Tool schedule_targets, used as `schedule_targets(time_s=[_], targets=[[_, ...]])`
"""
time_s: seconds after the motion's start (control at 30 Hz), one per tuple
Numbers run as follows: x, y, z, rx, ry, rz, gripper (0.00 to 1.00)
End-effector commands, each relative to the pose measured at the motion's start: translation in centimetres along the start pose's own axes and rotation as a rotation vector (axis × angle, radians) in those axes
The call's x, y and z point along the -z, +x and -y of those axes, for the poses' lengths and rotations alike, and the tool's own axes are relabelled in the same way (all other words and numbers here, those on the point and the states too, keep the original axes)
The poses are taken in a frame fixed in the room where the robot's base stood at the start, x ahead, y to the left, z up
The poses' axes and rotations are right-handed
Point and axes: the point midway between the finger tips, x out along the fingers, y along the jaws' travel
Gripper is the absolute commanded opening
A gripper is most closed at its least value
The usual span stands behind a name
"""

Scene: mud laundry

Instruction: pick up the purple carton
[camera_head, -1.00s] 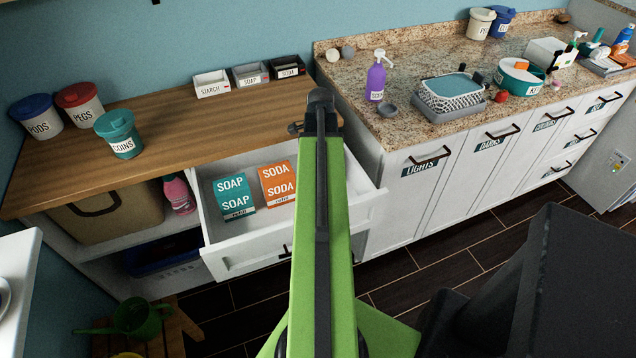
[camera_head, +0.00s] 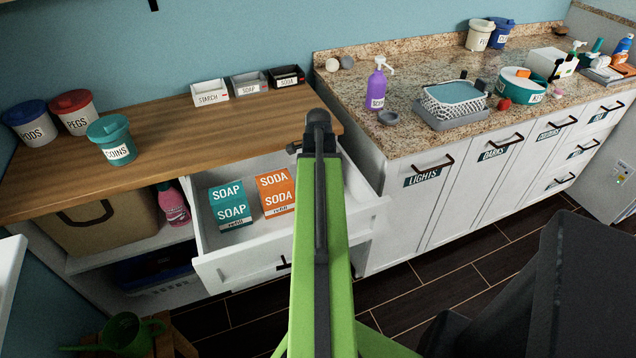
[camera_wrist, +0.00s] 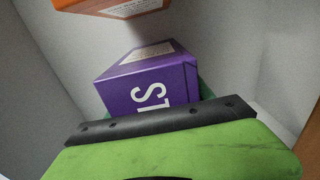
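The purple carton (camera_wrist: 150,88) shows in the wrist view with white letters "ST" and a pale label on another face. It is inside the open white drawer (camera_head: 225,268). In the head view it is not visible; my green arm blocks part of the drawer. My gripper (camera_wrist: 155,122) shows in the wrist view as a dark bar on a green body, close in front of the carton and overlapping its near edge. Green-teal patches show at both sides of the carton; I cannot tell what they belong to. Whether the fingers are open or shut is unclear.
A teal soap carton (camera_head: 230,205) and an orange soda carton (camera_head: 275,192) stand in the drawer. The wooden counter (camera_head: 165,130) overhangs behind it. White drawer walls stand close around the gripper. A purple pump bottle (camera_head: 376,88) stands on the granite counter (camera_head: 405,130).

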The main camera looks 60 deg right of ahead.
Motion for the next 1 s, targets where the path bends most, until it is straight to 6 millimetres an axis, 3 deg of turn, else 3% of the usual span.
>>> schedule_targets(time_s=[0.03, 0.4, 0.77, 1.0], targets=[[0.0, 0.0, 0.0, 0.0, 0.0, 0.0, 0.46], [-0.1, 0.0, 0.0, 0.001, -0.001, 0.0, 0.0], [-0.1, -0.7, 0.1, 0.001, -0.001, 0.0, 0.0], [-0.1, -4.5, 0.0, 0.0, -0.002, 0.0, 0.0]])
